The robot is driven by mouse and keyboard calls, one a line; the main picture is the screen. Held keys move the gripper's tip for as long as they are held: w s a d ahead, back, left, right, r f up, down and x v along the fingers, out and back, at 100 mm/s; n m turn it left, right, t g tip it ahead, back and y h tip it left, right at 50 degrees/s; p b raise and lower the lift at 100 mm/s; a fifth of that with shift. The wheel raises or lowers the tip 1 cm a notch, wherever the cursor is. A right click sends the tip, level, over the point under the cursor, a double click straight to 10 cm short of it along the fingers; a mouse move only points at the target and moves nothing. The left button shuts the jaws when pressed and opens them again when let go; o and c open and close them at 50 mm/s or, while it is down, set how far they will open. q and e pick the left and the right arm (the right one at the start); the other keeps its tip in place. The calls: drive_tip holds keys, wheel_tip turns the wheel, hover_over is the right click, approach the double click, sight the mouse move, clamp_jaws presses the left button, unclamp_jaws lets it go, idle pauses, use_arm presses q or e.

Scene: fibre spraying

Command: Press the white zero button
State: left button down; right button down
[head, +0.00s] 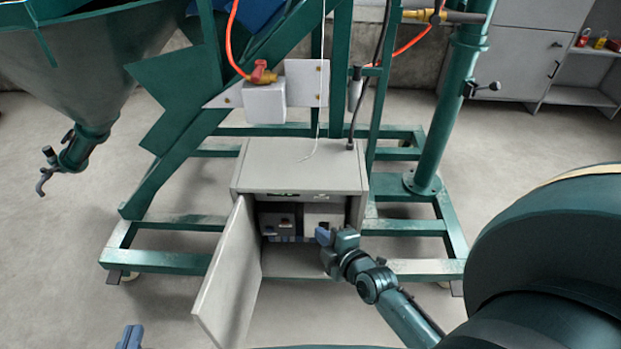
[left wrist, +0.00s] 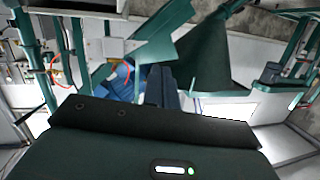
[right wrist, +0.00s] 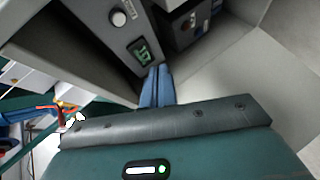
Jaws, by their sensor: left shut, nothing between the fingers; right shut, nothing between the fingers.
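A grey control cabinet (head: 300,170) stands under the green frame with its door (head: 232,275) open. Inside are a dark unit (head: 278,220) and a lighter box (head: 323,217). In the right wrist view, a grey panel holds a round whitish button (right wrist: 118,17) and a small green display (right wrist: 143,53); I cannot read a zero label. My right gripper (head: 324,236) is shut and empty at the cabinet opening, its fingertips (right wrist: 160,70) near the display, below and right of the button. My left gripper (head: 131,335) is shut and empty, low in the head view, away from the cabinet.
Green frame beams (head: 170,262) run along the floor around the cabinet. A hopper (head: 85,65) hangs at upper left. The open door stands left of my right gripper. The dark unit (right wrist: 187,22) is beside the panel in the right wrist view. Floor at left is clear.

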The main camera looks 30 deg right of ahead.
use_arm(q)
drive_tip(key=shift+w, duration=0.25)
use_arm(e)
drive_tip(key=shift+w+d+f, duration=0.35)
drive_tip(key=shift+w+d, duration=0.1)
drive_tip(key=shift+w, duration=0.05)
use_arm(q)
drive_tip(key=shift+d+r+m+t+h+b, duration=0.1)
drive_tip(key=shift+d+m+t+h+b, duration=0.4)
drive_tip(key=shift+b, duration=0.45)
drive_tip(key=shift+d+r+m+t+h+b, duration=0.15)
drive_tip(key=shift+m+t+h+b, duration=0.25)
drive_tip(key=shift+t+b, duration=0.45)
use_arm(e)
drive_tip(key=w+d, duration=0.4)
drive_tip(key=w, duration=0.3)
drive_tip(key=shift+w+d+n, duration=0.25)
drive_tip(key=shift+d+n, duration=0.05)
use_arm(q)
drive_tip(key=shift+f, duration=0.1)
